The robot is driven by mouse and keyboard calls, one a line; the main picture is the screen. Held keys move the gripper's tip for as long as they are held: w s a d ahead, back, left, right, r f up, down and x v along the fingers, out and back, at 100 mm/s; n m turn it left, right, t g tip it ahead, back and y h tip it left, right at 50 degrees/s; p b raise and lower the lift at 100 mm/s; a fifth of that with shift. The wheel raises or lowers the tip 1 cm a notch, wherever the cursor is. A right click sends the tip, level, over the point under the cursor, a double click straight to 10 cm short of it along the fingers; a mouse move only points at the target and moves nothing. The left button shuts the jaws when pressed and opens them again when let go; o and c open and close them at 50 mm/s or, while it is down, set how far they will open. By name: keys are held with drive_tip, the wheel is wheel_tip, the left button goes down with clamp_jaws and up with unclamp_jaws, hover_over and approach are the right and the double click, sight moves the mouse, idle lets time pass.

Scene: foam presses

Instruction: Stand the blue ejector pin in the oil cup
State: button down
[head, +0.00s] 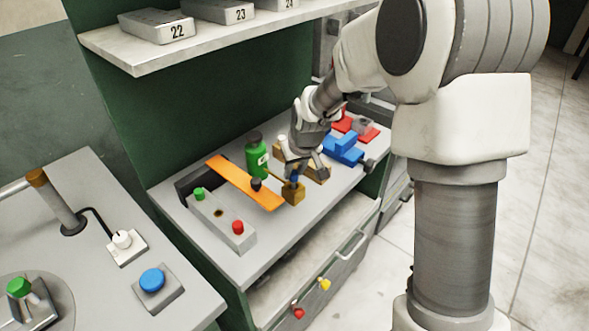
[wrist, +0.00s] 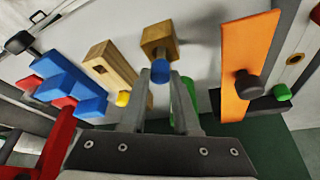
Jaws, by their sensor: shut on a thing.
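The blue ejector pin shows in the wrist view (wrist: 161,73) between my fingertips, and as a small blue piece in the head view (head: 294,178). My gripper (head: 295,172) points down and is shut on the pin; its two fingers show in the wrist view (wrist: 161,80). A small brown square block (head: 292,194) is directly below the pin; it also shows in the wrist view (wrist: 157,38). It may be the oil cup, but I cannot tell for sure. The pin looks roughly upright over it.
A green bottle (head: 258,155) and an orange bar (head: 240,180) with a dark knob stand left of my gripper. A grey block (head: 218,222) holds green and red pegs. A wooden piece, blue blocks (head: 343,148) and a red fixture (head: 366,132) are close on the right.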

drive_tip(key=shift+f+b, duration=0.6)
drive_tip(key=shift+f, duration=0.2)
drive_tip(key=c, duration=0.6)
unclamp_jaws()
drive_tip(key=p+v, duration=0.2)
drive_tip(key=v, duration=1.5)
drive_tip(key=shift+s+d+r, duration=0.1)
drive_tip(key=shift+s+r, duration=0.05)
drive_tip(key=shift+r, duration=0.1)
drive_tip(key=s+d+r+m, duration=0.1)
drive_tip(key=s+d, duration=0.1)
drive_tip(key=s, duration=0.5)
drive_tip(key=s+d+r+m+t+h+p, duration=0.1)
drive_tip(key=s+d+r, duration=0.1)
drive_tip(key=s, duration=0.6)
drive_tip(key=s+d+r+m+p, duration=0.1)
drive_tip(key=s+d+r, duration=0.1)
drive_tip(key=s+d, duration=0.2)
drive_tip(key=shift+s+d+m, duration=0.1)
drive_tip(key=shift+s+m, duration=0.1)
drive_tip(key=shift+s, duration=0.65)
drive_tip(key=shift+s+d+m, duration=0.15)
drive_tip(key=shift+s+m, duration=0.05)
drive_tip(key=shift+s, duration=0.6)
